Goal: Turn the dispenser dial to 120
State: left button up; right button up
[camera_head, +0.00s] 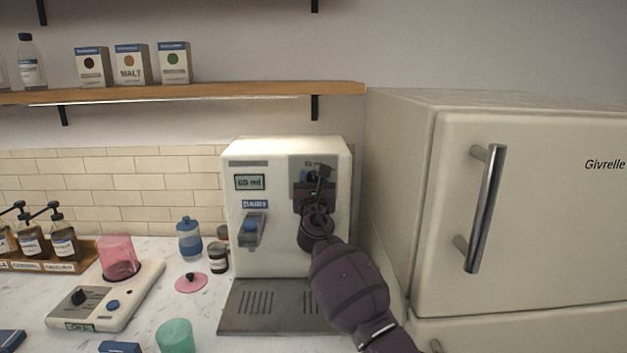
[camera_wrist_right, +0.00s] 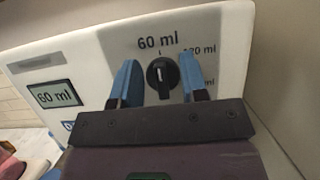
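The white dispenser (camera_head: 270,150) stands on the counter. Its display (camera_head: 249,182) reads 60 ml, clearer in the right wrist view (camera_wrist_right: 55,95). The black dial (camera_wrist_right: 161,78) sits on a grey panel, its white mark pointing up at the 60 ml label; a label at its upper right is partly hidden and seems to read 120 ml. My right gripper (camera_wrist_right: 160,82) is open, its blue fingers on either side of the dial, with gaps between them and the knob. In the head view my right gripper (camera_head: 314,185) covers most of the dial. My left gripper is not in view.
A fridge (camera_head: 530,210) stands close on the right of the dispenser. Below the dispenser's lever (camera_head: 250,230) is a drip tray (camera_head: 240,318).

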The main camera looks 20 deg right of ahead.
jog(key=shift+c, duration=1.1)
jog(key=shift+f+m+g+h+b, duration=0.15)
jog(key=shift+m+h+b, duration=0.35)
jog(key=shift+m, duration=0.35)
jog(key=shift+f+m+g+h+b, duration=0.15)
jog(key=shift+m+h+b, duration=0.3)
jog(key=shift+m, duration=0.4)
jog(key=m, duration=0.2)
jog(key=m+g+h+b, duration=0.1)
jog(key=shift+d+m+h, duration=0.15)
jog(key=shift+m+h, duration=0.1)
jog(key=shift+m, duration=0.15)
jog(key=m+g, duration=0.1)
jog(key=m, duration=0.1)
jog(key=m+g+h+b, duration=0.1)
jog(key=m, duration=0.2)
jog(key=shift+d+r+h, duration=0.1)
jog(key=shift+h, duration=0.2)
jog(key=shift+d+m+g+h+b, duration=0.1)
jog(key=shift+m+g+h+b, duration=0.4)
jog(key=shift+m, duration=1.4)
jog(key=shift+s+g, duration=0.1)
jog(key=shift+g, duration=0.2)
